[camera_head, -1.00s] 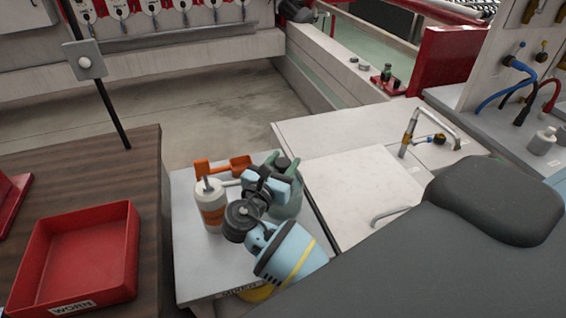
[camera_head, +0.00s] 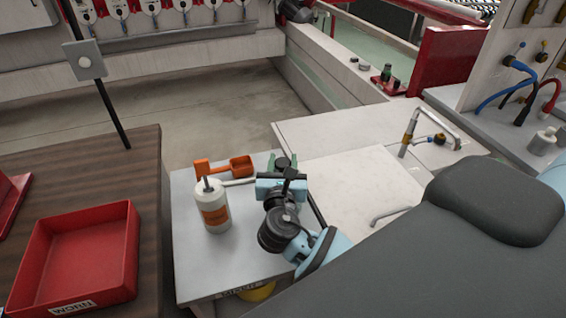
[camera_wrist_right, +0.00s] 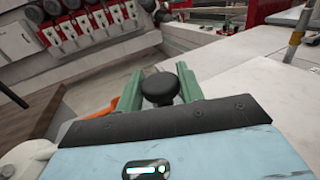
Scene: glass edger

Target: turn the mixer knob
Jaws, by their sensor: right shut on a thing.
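A black round knob (camera_wrist_right: 160,88), which I take for the mixer knob, sits in the middle of the right wrist view. In the head view the knob (camera_head: 283,163) shows small, just beyond my right gripper (camera_head: 284,174). The gripper is shut on the knob from the near side. Green pieces flank the knob left and right; I cannot tell how much of them is finger and how much is mixer. The light blue gripper body and the wrist hide what lies below the knob. My left gripper is out of view.
A white bottle (camera_head: 212,206) with an orange label stands close left of my gripper, with an orange scoop (camera_head: 228,168) behind it. A sink tap (camera_head: 408,134) rises at the right. A red tray (camera_head: 130,240) lies on the brown table. The small table's front left is clear.

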